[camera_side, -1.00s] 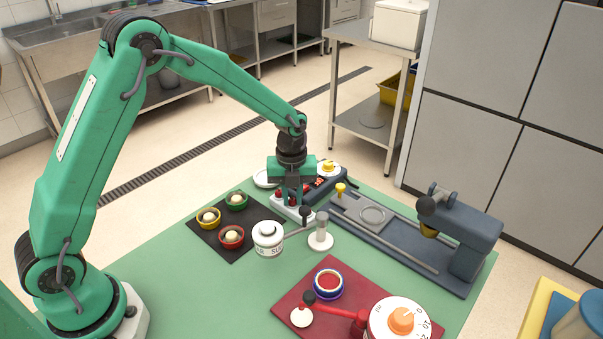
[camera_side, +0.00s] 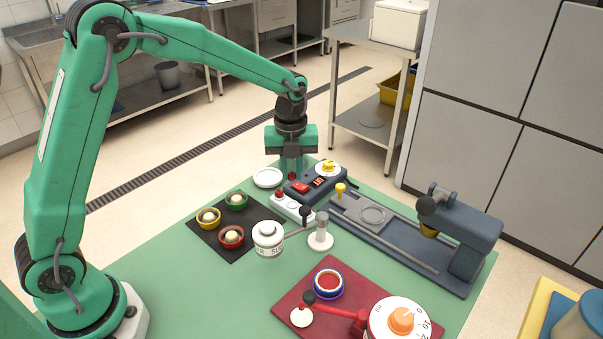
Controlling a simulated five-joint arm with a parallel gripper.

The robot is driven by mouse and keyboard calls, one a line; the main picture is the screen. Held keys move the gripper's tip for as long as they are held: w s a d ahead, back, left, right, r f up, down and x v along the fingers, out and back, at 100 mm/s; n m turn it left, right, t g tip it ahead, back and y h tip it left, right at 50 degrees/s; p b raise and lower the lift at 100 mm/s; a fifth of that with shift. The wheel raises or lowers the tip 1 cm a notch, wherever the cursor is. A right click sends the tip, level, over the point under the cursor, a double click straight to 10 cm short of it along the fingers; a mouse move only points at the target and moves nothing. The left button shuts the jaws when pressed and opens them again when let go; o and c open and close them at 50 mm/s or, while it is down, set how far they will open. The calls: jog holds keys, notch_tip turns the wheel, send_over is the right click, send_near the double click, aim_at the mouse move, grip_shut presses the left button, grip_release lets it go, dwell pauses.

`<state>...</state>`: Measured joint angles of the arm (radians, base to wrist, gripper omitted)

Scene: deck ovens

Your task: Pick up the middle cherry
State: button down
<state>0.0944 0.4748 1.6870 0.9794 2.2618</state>
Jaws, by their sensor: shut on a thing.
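My gripper (camera_side: 291,173) points down above the far end of the green table. It is shut on a small dark red cherry (camera_side: 292,177), which shows just under the fingertips and is held above the table. Below it is a white holder (camera_side: 293,206). The spot between these two is empty of red. The fingers partly hide the held cherry.
A dark control box (camera_side: 318,184) with a red switch and display stands right beside the holder. A white plate (camera_side: 268,178) lies at left. Small bowls on a black mat (camera_side: 232,256), a white jar (camera_side: 268,240) and a grey rail device (camera_side: 400,240) stand nearby.

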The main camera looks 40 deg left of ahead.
jog(key=shift+r, duration=1.05)
